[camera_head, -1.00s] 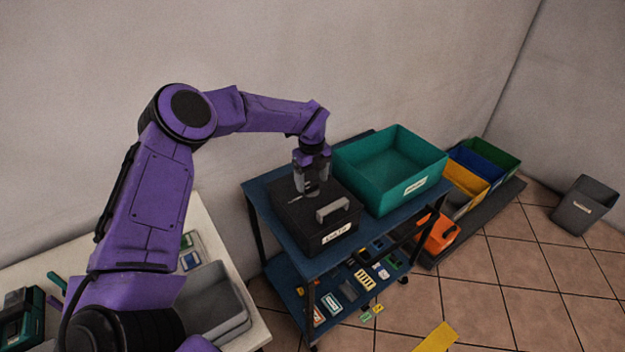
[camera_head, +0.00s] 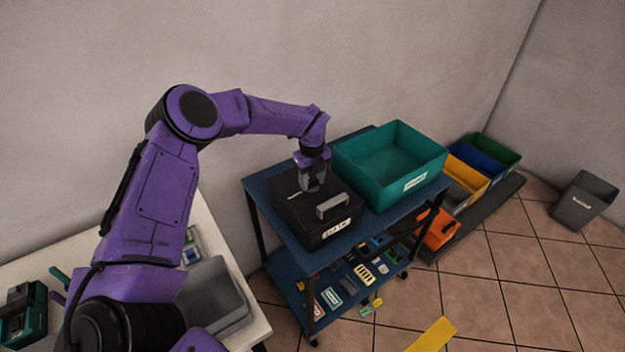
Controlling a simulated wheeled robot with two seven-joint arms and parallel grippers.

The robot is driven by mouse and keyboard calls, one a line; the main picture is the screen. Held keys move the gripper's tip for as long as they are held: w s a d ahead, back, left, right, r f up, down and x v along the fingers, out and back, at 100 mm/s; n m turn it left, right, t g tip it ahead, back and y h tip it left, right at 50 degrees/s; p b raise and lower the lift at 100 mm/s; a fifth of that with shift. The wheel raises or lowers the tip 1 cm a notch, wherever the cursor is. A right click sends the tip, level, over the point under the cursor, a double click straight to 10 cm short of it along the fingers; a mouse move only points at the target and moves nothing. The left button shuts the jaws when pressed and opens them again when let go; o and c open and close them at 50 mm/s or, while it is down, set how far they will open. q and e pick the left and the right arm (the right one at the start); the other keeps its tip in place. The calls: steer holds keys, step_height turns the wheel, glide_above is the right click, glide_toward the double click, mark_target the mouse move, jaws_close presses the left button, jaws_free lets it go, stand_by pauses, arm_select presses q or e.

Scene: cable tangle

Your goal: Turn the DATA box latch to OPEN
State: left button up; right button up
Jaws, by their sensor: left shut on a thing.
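The DATA box (camera_head: 312,232) is a black case with a grey handle (camera_head: 333,205) and a white label (camera_head: 336,229) on its front. It sits on the upper shelf of a blue cart. My left gripper (camera_head: 312,188) points down onto the back part of the box's lid. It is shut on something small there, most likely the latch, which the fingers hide. I cannot read the latch position. My right gripper is not in view.
A teal bin (camera_head: 390,165) stands on the cart (camera_head: 262,190) right beside the box. The lower shelf holds several small parts. A white table (camera_head: 215,235) with a grey tray (camera_head: 215,295) is at lower left. Coloured bins and an orange box (camera_head: 437,232) are at right.

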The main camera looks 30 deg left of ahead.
mark_target(310, 181)
arm_select(q)
steer(key=m+b, duration=0.2)
steer(key=m, duration=0.1)
steer(key=shift+f+m, duration=0.15)
steer(key=shift+m, duration=0.15)
steer(key=m+b, duration=0.1)
steer(key=m, duration=0.2)
steer(key=shift+a+m+b, duration=0.1)
steer(key=shift+m+b, duration=0.25)
steer(key=shift+m, duration=0.05)
steer(key=m, duration=1)
steer(key=shift+a+r, duration=0.15)
steer(key=shift+r, duration=0.05)
steer(key=o, duration=1.1)
steer(key=shift+c, duration=0.2)
step_height(310, 181, up, 10)
steer(key=b, duration=0.2)
steer(key=shift+r, duration=0.25)
